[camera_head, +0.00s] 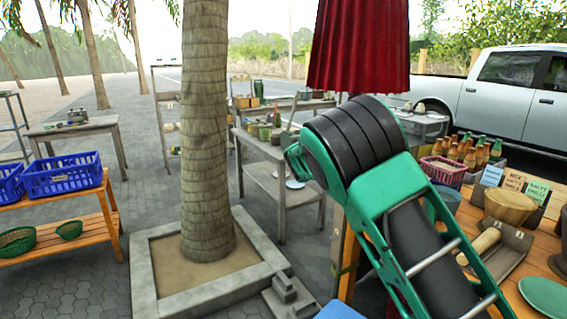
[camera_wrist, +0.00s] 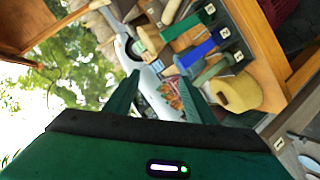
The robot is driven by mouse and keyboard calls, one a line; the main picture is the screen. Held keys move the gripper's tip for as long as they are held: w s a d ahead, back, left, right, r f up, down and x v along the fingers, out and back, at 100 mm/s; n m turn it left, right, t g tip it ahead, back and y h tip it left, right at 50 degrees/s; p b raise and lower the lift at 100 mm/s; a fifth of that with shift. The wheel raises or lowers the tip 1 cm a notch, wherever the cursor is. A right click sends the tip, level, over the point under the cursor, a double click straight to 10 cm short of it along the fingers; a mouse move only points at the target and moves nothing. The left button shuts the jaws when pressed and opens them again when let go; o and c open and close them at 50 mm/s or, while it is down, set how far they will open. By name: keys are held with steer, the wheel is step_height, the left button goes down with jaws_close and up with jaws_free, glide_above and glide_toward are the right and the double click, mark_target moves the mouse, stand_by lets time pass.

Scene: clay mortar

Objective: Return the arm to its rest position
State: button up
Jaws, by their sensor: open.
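My arm (camera_head: 370,150), green and black, is raised and bent in the right half of the head view. The fingers of my gripper are not clear in that view. In the wrist view, my gripper (camera_wrist: 158,76) has its two green fingers spread apart with nothing held between them. A brown clay mortar (camera_head: 509,206) stands on the wooden table (camera_head: 470,216) to the right of my arm. A light wooden pestle (camera_head: 480,243) lies in a grey tray (camera_head: 508,258) in front of the mortar. My gripper is apart from both.
A red umbrella cloth (camera_head: 358,45) hangs just above my arm. A wooden post (camera_head: 346,262) stands behind it. Bottles (camera_head: 468,150) and small signs (camera_head: 513,181) fill the table's back. A palm trunk (camera_head: 206,130) stands left. The wrist view is tilted, showing numbered goods (camera_wrist: 205,50) beyond the fingers.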

steer(key=s+d+f+m+g+y, duration=0.1)
steer(key=s+d+f+g+y, duration=0.2)
steer(key=s+d, duration=0.6)
steer(key=s+d+f+m+g+y, duration=0.1)
steer(key=s+d+f+y, duration=0.25)
steer(key=s+d, duration=0.55)
steer(key=s+a+f+y, duration=0.1)
steer(key=s+a, duration=0.3)
steer(key=s, duration=0.6)
steer(key=s+a+f+y, duration=0.1)
steer(key=s+a+y, duration=0.2)
steer(key=s, duration=0.7)
steer(key=s+a+f+y, duration=0.1)
steer(key=s+a+y, duration=0.2)
steer(key=s, duration=0.7)
steer(key=shift+s+a+f+n+t, duration=0.3)
steer(key=shift+s+a+f+t, duration=0.1)
steer(key=shift+a, duration=0.4)
steer(key=shift+w+f, duration=0.25)
steer(key=shift+w, duration=0.35)
